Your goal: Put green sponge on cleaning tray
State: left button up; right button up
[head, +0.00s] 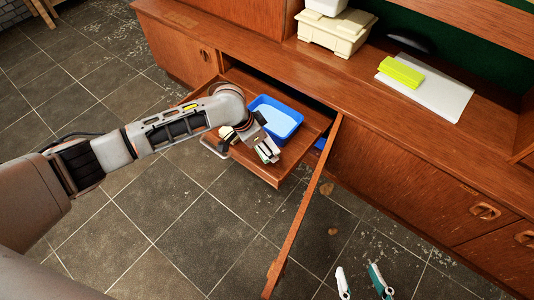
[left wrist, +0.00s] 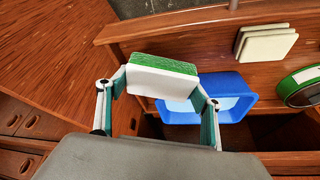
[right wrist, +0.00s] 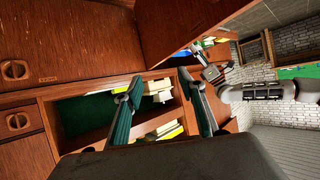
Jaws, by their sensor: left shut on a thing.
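My left gripper (left wrist: 158,84) is shut on a block-shaped sponge (left wrist: 165,64) with a green layer and a white layer. In the head view the left gripper (head: 267,153) is over the front part of a pulled-out wooden tray (head: 267,172), in front of a blue basin (head: 294,113). Only a little of the sponge shows there; I cannot tell whether it touches the tray. The basin also shows behind the sponge in the left wrist view (left wrist: 246,100). My right gripper (head: 360,272) is open and empty over the floor.
Pale pads (left wrist: 266,45) and a round green-rimmed item (left wrist: 303,86) are near the basin. A yellow-green block (head: 401,72) lies on a pale board (head: 440,97) on the counter, beside a cream box (head: 336,33).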

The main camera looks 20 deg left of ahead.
pick_arm(q)
jog(key=shift+f, duration=0.45)
jog(key=f+b, duration=0.1)
jog(key=f, duration=0.1)
jog(key=f+b, duration=0.1)
jog(key=f, duration=0.2)
jog(key=shift+s+f+b, duration=0.2)
jog(key=shift+f+b, duration=0.15)
jog(key=shift+o, duration=0.2)
jog(key=shift+w+f, duration=0.1)
jog(key=shift+f, duration=0.05)
jog(key=shift+w+r, duration=0.2)
jog(key=shift+r, duration=0.2)
jog(key=shift+c, duration=0.4)
jog(key=o, duration=0.9)
jog(key=shift+f, duration=0.2)
jog(key=shift+o, duration=0.2)
pick_arm(e)
jog(key=a, duration=0.1)
jog(key=a+m, duration=0.2)
jog(key=shift+s+a+t+y, duration=0.2)
jog(key=shift+s+t+y, duration=0.1)
jog(key=shift+y, duration=0.1)
pick_arm(q)
jog(key=shift+r, duration=0.1)
